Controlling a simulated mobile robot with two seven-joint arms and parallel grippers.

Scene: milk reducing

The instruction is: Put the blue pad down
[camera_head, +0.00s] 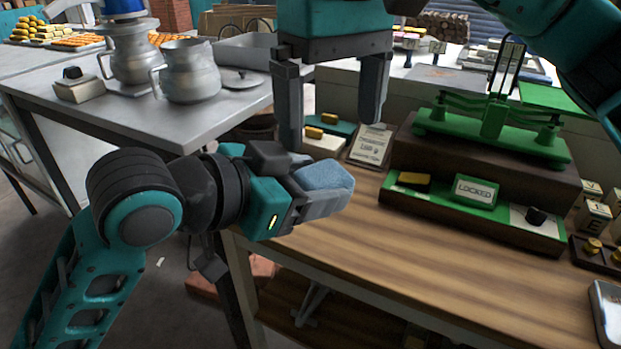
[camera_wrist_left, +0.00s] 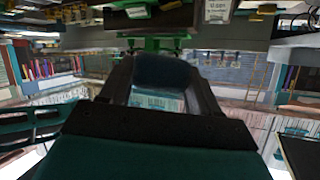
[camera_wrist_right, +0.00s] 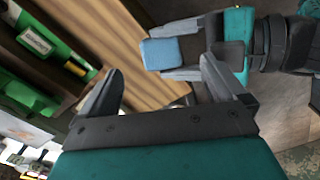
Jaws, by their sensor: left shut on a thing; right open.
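The blue pad (camera_head: 324,176) is light blue and block-like. My left gripper (camera_head: 318,197) is shut on it and holds it over the left edge of the wooden counter (camera_head: 400,245). The pad also shows in the right wrist view (camera_wrist_right: 160,52) and as a dark shape between the fingers in the left wrist view (camera_wrist_left: 163,72). My right gripper (camera_head: 332,110) is open and empty, pointing down above and behind the pad. In the right wrist view its fingers (camera_wrist_right: 165,90) are wide apart, with nothing between them.
A green balance scale (camera_head: 490,130) stands on a brown stand with a "LOCKED" sign (camera_head: 475,191). A white card (camera_head: 371,146) stands behind the pad. A metal table with pitchers (camera_head: 188,72) is at the left. The counter's front middle is clear.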

